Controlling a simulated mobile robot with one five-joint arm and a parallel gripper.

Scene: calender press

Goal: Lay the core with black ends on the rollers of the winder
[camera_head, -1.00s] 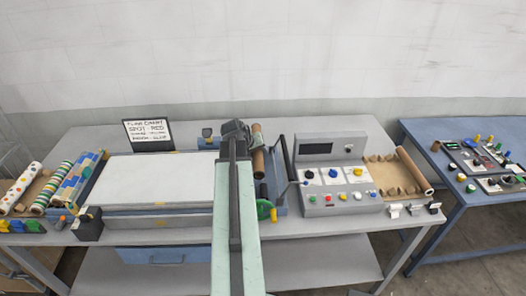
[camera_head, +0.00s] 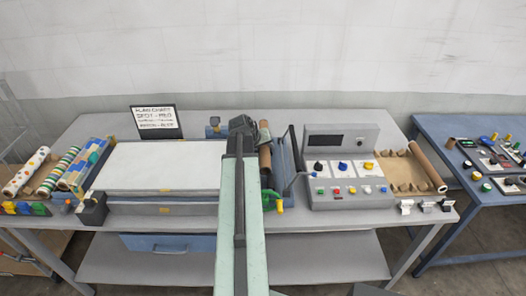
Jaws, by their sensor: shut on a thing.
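A brown cardboard core (camera_head: 265,150) stands out beside my gripper (camera_head: 243,127), its length running front to back. My gripper is shut on it, but my arm hides the fingertips and the grip. The core is over or at the left part of the winder, whose blue frame (camera_head: 284,168) shows just to its right. I cannot tell whether the core touches the rollers, which are mostly hidden. The colour of its ends is not clear at this size.
A control box (camera_head: 341,140) stands right of the winder. Another brown core (camera_head: 427,166) lies at the holder board (camera_head: 400,175) further right. Patterned rolls (camera_head: 84,164) lie at the left end. A white flat bed (camera_head: 155,165) and a sign (camera_head: 157,122) are left of my arm.

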